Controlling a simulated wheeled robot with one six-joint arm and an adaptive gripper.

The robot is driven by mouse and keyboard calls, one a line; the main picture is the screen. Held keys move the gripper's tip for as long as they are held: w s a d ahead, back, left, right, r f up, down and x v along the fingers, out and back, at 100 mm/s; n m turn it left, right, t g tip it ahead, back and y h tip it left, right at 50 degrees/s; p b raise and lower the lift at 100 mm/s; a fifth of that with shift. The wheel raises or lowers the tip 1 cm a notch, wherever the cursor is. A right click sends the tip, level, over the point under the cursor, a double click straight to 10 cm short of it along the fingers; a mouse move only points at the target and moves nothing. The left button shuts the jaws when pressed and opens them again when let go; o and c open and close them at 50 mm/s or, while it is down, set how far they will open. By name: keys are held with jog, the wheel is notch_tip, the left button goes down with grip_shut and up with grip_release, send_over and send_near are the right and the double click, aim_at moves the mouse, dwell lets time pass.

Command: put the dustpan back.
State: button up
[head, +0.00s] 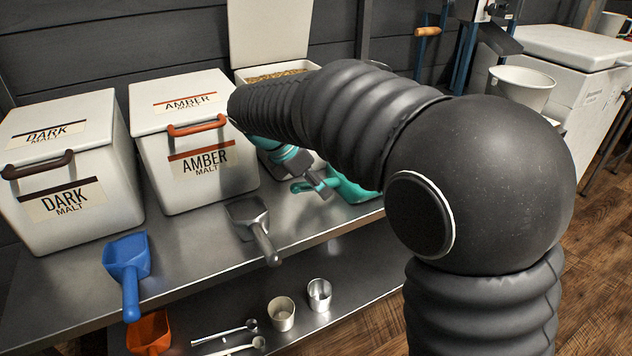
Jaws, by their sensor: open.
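I can make out nothing that is surely a dustpan. My gripper (326,190) is past my bent arm, over the steel bench (190,238), and is open. A teal scoop-like thing (355,190) lies at the bench's right part, right by the fingertips. Its handle end shows just left of my gripper. My arm hides part of it, and I cannot tell whether the fingers touch it. A blue scoop (127,258) and a grey metal scoop (246,216) lie on the bench to the left, their handles toward the front edge.
White bins marked dark malt (62,222) and amber malt (215,188) stand behind the scoops. An open grain bin (272,72) is partly behind my arm. Metal cups (281,314) and an orange scoop (149,332) sit on the lower shelf. A white bucket (522,88) is at right.

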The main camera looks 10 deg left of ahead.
jog(key=v, duration=1.1)
jog(key=s+d+r+m+y+p, duration=0.2)
jog(key=s+d+m, duration=0.3)
jog(key=d, duration=0.4)
jog(key=s+d+r+m+y+p, duration=0.15)
jog(key=s+d+m, duration=0.25)
jog(key=d+m, duration=0.4)
jog(key=s+d+f+m+t+y+p, duration=0.2)
jog(key=s+d+f+m, duration=0.3)
jog(key=s+d+m, duration=0.4)
jog(key=shift+s+d+f+m+p, duration=0.35)
jog(key=shift+s+m+p, duration=0.55)
jog(key=shift+s+m, duration=0.65)
jog(key=shift+s, duration=0.1)
